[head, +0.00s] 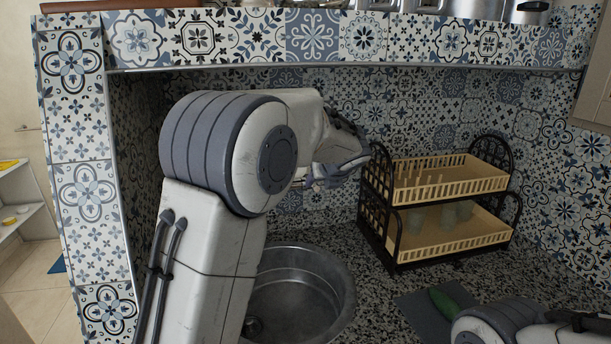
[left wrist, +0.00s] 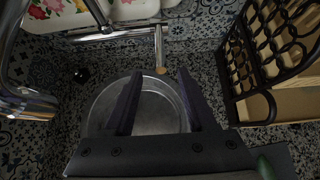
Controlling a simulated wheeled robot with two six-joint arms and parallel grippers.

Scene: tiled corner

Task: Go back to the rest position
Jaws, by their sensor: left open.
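My left arm rises from the lower left in the head view, and its wrist bends over toward the back wall. My left gripper (left wrist: 160,72) shows in the left wrist view with its two dark fingers apart and nothing held between them. It is over the round metal sink (left wrist: 152,110), which also shows in the head view (head: 299,295). In the head view the arm and wrist hide most of this gripper. My right arm shows at the lower right of the head view; its gripper is not visible.
A two-tier dish rack (head: 455,243) with cups stands right of my left wrist. A green object (head: 444,303) lies on a grey mat (head: 420,318) near my right arm. A tiled shelf (head: 310,38) spans above. A metal faucet (left wrist: 25,100) stands left of the sink.

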